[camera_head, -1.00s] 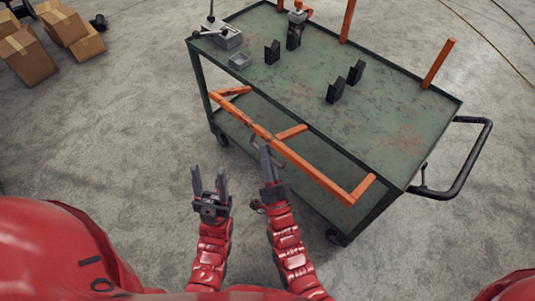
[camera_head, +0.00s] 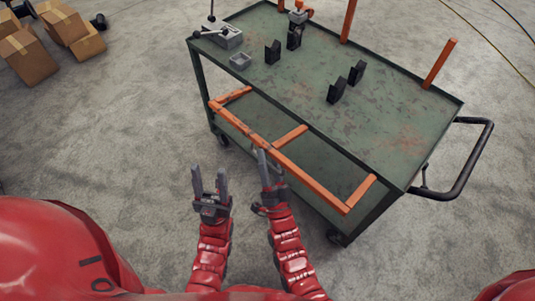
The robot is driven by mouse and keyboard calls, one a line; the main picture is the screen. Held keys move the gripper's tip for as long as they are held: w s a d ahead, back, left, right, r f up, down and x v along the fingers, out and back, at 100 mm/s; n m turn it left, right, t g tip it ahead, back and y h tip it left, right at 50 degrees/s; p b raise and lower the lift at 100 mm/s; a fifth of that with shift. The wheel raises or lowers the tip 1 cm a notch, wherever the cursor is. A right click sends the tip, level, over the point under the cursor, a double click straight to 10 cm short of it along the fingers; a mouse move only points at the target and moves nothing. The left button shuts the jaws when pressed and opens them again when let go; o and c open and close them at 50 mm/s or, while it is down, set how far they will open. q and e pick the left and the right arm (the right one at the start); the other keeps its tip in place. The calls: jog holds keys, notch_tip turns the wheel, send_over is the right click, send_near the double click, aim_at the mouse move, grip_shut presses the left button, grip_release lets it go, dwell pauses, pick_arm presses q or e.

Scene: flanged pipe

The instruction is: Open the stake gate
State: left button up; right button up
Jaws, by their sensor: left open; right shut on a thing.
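The stake gate (camera_head: 312,185) is an orange frame along the near side of the green cart (camera_head: 400,150). Its long bar stands out from the cart edge, with short crossbars running back towards the cart. My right gripper (camera_head: 269,163) is at the middle of the long bar, shut on the gate; the fingers partly hide the exact contact. My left gripper (camera_head: 209,176) is open and empty, to the left of the right one, apart from the gate, its fingers pointing up.
Black brackets (camera_head: 337,89), a grey clamp device (camera_head: 222,36) and a small grey tray (camera_head: 240,61) stand on the cart top. Orange stakes (camera_head: 440,63) rise at its far side. A black handle (camera_head: 485,150) sticks out right. Cardboard boxes (camera_head: 28,57) lie far left.

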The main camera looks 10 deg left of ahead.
jog(key=b+v, duration=0.1)
jog(key=v, duration=1.5)
jog(key=shift+s+f, duration=0.2)
jog(key=shift+s, duration=0.05)
jog(key=shift+d, duration=0.1)
